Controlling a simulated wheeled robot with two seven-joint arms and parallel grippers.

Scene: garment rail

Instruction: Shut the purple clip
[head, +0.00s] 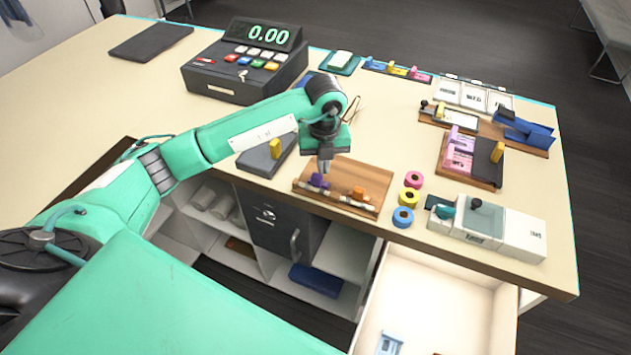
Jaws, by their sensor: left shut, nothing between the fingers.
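The purple clip (318,181) sits at the left part of a small wooden board (350,172) near the counter's front edge. It is small here, and I cannot tell whether it is open or shut. An orange clip (357,193) sits to its right on the same board, along a pale strip. My left gripper (323,171) points down just above the purple clip, its fingers shut with nothing between them. I cannot tell whether the fingertips touch the clip. My right gripper is not in view.
Pink, yellow and blue rolls (403,217) stand right of the board. A white device (487,228) is at the front right. A cash register (246,62) stands behind. An open drawer (440,300) juts out below the front edge.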

